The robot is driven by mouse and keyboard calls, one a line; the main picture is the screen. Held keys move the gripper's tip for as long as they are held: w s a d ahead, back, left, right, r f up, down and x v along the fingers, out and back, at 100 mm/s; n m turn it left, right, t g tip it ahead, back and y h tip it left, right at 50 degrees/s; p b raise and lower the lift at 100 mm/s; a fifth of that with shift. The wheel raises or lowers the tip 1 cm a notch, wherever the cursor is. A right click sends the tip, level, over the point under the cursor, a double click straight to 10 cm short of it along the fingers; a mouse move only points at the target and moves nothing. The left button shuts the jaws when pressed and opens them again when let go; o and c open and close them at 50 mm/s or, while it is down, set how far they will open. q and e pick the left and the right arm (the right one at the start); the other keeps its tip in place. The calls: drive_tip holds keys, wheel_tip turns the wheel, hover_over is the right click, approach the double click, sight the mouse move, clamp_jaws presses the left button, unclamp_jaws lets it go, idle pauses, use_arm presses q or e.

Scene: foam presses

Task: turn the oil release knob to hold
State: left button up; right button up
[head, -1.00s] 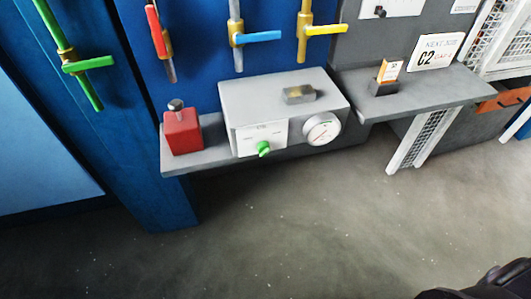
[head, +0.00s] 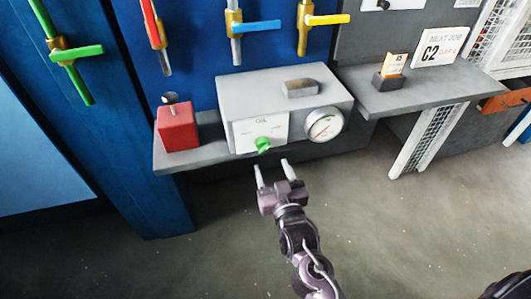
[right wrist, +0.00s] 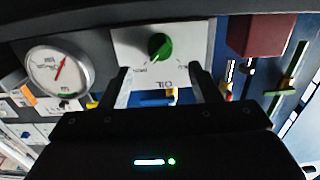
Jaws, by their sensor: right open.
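The green oil release knob (head: 263,144) sits low on a white plate (head: 249,133) marked OIL, on the front of a grey box (head: 240,93). In the right wrist view the knob (right wrist: 160,46) shows upside down, with small lettering on either side that I cannot read for certain. My right gripper (head: 274,166) is open and empty, just below and in front of the knob, apart from it. In the right wrist view its two fingers (right wrist: 160,82) point toward the plate, with the knob between their lines. My left gripper is not in view.
A round gauge (head: 325,124) is on the box, right of the knob. A red block (head: 178,127) stands left on the grey shelf (head: 172,162). Green (head: 76,53), blue (head: 257,26) and yellow (head: 327,19) valve handles are above. The floor in front is clear.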

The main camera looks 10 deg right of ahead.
sight(265, 150)
drive_tip(key=w, duration=0.7)
drive_tip(key=shift+w+a+f+p, duration=0.1)
drive_tip(key=shift+w+p, duration=0.05)
drive_tip(key=shift+p, duration=0.2)
drive_tip(key=shift+c, duration=0.2)
drive_tip(key=c, duration=0.9)
